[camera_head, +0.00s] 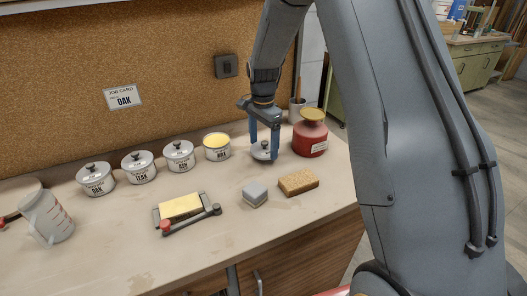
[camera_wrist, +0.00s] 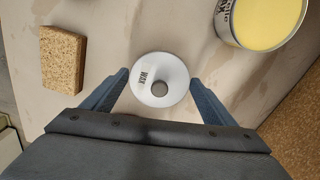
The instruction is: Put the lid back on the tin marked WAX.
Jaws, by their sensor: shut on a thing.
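The lid (camera_head: 264,152) is a pale grey disc with a knob; in the wrist view the lid (camera_wrist: 158,80) reads WAX. My gripper (camera_head: 264,148) is shut on it, with one blue finger on each side (camera_wrist: 160,90). I cannot tell whether the lid touches the bench or hangs just above it. The tin (camera_head: 217,154) is uncovered and shows yellow contents, just left of my gripper. In the wrist view the tin (camera_wrist: 225,27) is at the upper right, its label partly cut off but ending in WAX.
Several lidded tins (camera_head: 139,168) stand in a row to the left. A red container (camera_head: 309,141) stands close right of my gripper. A sponge (camera_head: 298,182), a grey block (camera_head: 255,192) and a tray with a yellow pad (camera_head: 181,206) lie nearer. The cork wall (camera_head: 60,90) is behind.

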